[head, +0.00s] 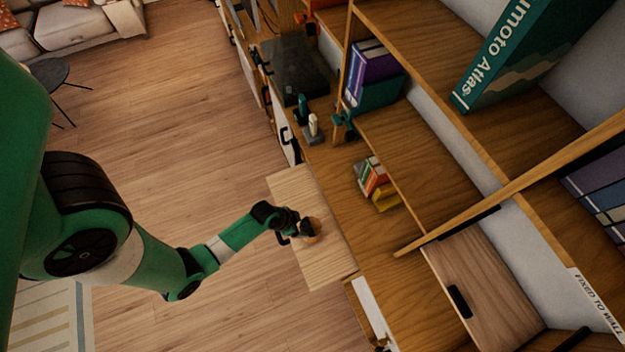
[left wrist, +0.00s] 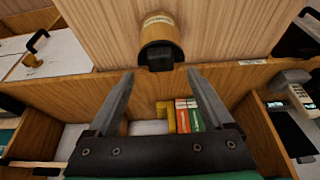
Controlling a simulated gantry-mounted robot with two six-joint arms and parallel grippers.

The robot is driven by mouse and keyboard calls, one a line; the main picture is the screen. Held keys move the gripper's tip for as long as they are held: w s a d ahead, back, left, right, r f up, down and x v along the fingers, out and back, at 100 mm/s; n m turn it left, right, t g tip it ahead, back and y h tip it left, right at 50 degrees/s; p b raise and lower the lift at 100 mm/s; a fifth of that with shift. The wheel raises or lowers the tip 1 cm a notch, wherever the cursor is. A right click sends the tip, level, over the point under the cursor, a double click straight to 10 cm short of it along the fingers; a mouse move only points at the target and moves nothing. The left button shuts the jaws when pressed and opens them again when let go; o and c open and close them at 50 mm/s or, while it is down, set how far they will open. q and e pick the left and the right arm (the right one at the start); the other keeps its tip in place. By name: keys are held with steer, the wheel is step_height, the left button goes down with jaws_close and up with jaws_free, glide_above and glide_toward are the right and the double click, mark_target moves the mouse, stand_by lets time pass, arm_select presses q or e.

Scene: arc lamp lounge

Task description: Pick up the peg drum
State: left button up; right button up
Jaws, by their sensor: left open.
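A tan cylinder with a pale label, which looks like the peg drum (left wrist: 160,35), stands on a light wooden board (left wrist: 235,30). A black block shows on its near side in the left wrist view. In the head view the drum (head: 315,226) is partly hidden by my left gripper (head: 298,231), and the board (head: 325,265) juts out from the shelf unit. My left gripper (left wrist: 159,74) is open and empty, its two fingers spread either side of the drum's line, with the drum just beyond the tips. Contact cannot be told. My right gripper is not in view.
A small colourful set of blocks or books (head: 374,182) sits on the wooden shelf beyond the board. Small green and white items (head: 313,128) and a dark slab (head: 298,70) stand farther along. A tall teal atlas (head: 520,45) is upper right. Open floor lies left.

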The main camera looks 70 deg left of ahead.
mark_target(306, 225)
arm_select(q)
steer(key=b+x, duration=0.1)
steer(key=x, duration=0.4)
steer(key=shift+w+a, duration=0.1)
jaws_close()
stand_by(0.3)
stand_by(1.0)
